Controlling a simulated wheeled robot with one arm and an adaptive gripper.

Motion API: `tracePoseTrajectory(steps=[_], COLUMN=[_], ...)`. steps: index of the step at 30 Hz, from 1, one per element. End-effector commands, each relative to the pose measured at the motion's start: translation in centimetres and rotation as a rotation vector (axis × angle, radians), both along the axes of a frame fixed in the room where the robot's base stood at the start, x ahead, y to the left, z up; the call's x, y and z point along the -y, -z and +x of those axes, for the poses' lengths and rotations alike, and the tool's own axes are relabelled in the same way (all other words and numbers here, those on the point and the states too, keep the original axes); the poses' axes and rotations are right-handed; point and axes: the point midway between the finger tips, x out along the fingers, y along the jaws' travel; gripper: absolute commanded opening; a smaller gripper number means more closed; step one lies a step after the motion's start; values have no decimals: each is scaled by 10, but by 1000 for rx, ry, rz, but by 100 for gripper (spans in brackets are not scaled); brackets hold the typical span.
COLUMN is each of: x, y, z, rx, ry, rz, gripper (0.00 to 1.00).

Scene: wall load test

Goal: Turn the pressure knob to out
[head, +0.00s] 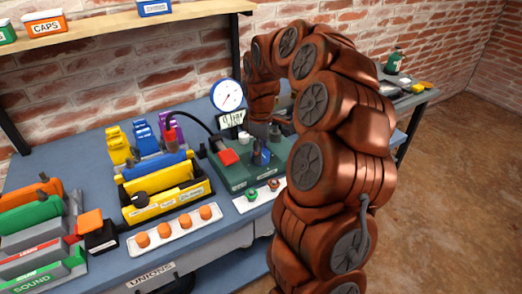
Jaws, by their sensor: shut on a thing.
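My copper arm arches over from the right, and my gripper (262,132) points down at the unit. It is shut on a knob there. The knob is too small and too covered by the gripper for its setting to be read.
A white strip with several orange buttons (174,230) lies in front. Coloured blocks (40,235) fill the left end. My arm hides the bench's right part.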

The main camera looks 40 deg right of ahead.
Motion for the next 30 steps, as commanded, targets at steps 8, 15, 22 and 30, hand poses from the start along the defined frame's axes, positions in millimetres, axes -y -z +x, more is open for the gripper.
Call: tracePoseTrajectory(steps=[8, 15, 22, 30], x=[-1, 0, 0, 0], y=[0, 0, 0, -12], z=[0, 0, 0, 1], rx=[-1, -1, 0, 3], ry=[-2, -1, 0, -1], rz=[1, 1, 0, -1], gripper=[23, 82, 84, 84])
